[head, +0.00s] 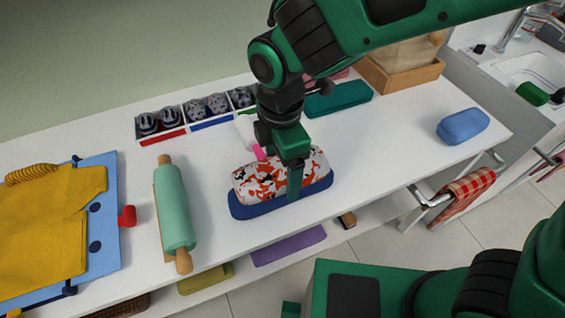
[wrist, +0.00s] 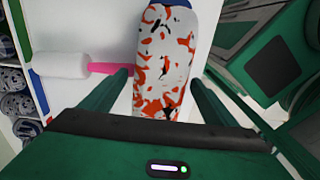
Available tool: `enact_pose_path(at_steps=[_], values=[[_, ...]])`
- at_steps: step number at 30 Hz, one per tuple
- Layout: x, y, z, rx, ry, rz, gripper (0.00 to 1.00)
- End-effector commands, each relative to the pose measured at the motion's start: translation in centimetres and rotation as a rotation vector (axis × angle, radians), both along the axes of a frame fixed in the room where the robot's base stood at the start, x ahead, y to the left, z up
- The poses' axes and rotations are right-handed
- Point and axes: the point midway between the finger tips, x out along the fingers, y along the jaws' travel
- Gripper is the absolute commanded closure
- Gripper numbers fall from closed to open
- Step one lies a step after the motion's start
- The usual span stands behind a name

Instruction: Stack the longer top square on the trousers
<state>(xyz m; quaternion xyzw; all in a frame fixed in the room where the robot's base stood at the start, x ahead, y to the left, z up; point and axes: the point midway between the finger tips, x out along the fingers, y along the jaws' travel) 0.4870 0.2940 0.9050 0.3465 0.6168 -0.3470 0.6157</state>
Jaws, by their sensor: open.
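A folded cloth patterned in orange, white and black (head: 253,184) lies on top of a flat dark blue folded cloth (head: 322,190) near the table's front edge. My gripper (head: 284,172) is open and points down over the patterned cloth. In the wrist view the patterned cloth (wrist: 165,55) lies between the two spread fingers of my gripper (wrist: 160,92), and a bit of the dark blue cloth (wrist: 178,3) shows at its far end. I cannot tell which folded piece is the trousers or the longer top.
A teal folded cloth (head: 338,98) lies behind, and a light blue one (head: 463,125) at the right. A lint roller with a pink handle (wrist: 110,68) lies close to my gripper. A rolling pin (head: 172,207) is at the left. Purple (head: 290,246) and yellow (head: 205,277) folded cloths lie below.

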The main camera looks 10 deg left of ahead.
Motion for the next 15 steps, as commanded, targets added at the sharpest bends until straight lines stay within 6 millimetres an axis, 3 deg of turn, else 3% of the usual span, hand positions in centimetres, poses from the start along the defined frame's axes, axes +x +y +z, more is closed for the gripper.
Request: enact_pose_path(at_steps=[5, 15], values=[[0.0, 0.0, 0.4, 0.001, 0.000, 0.000, 0.19], [0.1, 0.0, 3.4, 0.002, -0.001, -0.001, 0.19]])
